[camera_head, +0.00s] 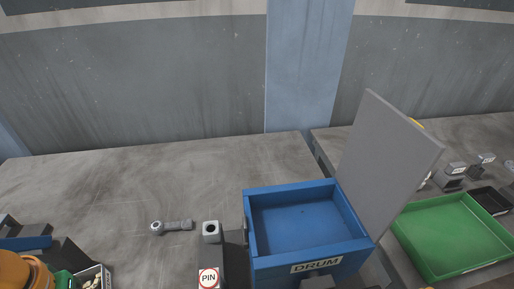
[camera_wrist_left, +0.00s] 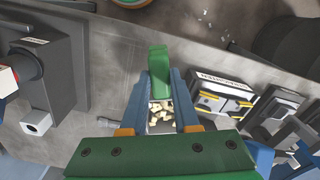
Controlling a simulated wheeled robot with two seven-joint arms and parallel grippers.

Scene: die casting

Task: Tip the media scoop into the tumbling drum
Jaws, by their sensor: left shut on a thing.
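The media scoop (camera_head: 95,277) shows in part at the lower left of the head view, with pale chips in it. In the left wrist view its green handle (camera_wrist_left: 158,66) stands between the blue fingers of my left gripper (camera_wrist_left: 161,92), which is shut on it. Chips (camera_wrist_left: 160,114) show in the scoop's bowl between the fingers. The tumbling drum (camera_head: 318,265) is a blue open-topped box labelled DRUM, right of the scoop and apart from it. Its grey lid (camera_head: 388,165) is raised on the right side. The visible inside is empty. My right gripper is not in view.
A grey block with a hole (camera_head: 211,231) and a small metal part (camera_head: 172,226) lie on the table. A green tray (camera_head: 455,235) is at right. The table's back left is clear.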

